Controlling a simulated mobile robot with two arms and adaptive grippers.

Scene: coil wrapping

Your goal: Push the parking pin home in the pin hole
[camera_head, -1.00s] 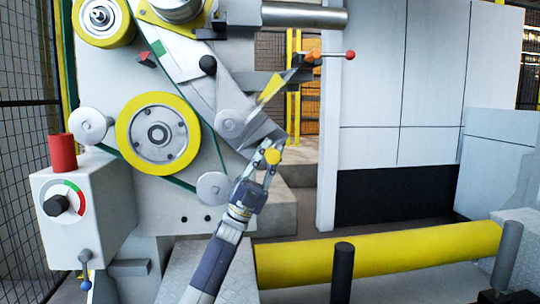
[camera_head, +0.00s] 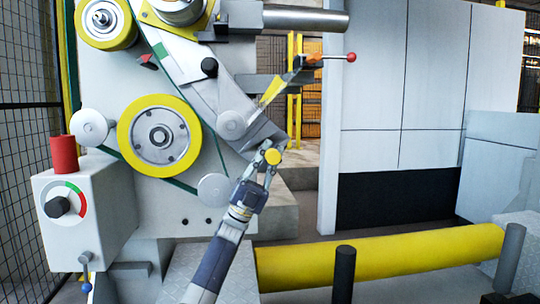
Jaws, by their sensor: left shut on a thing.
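The parking pin appears as a round yellow knob (camera_head: 272,157) near the lower end of the slanted grey swing arm (camera_head: 228,92). My left gripper (camera_head: 267,158) reaches up from below and is shut on this yellow knob. The knob sits close to the lower tip of the swing arm. The pin's shaft and the pin hole are hidden behind the knob and fingers, so I cannot tell how deep the pin sits. My right gripper is not in view.
A large yellow roller (camera_head: 158,135) and small grey rollers with a green belt are left of the arm. A red-knobbed lever (camera_head: 351,57) sticks out at upper right. A control box (camera_head: 78,215) stands at left. A yellow cylinder (camera_head: 385,255) lies across the lower right.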

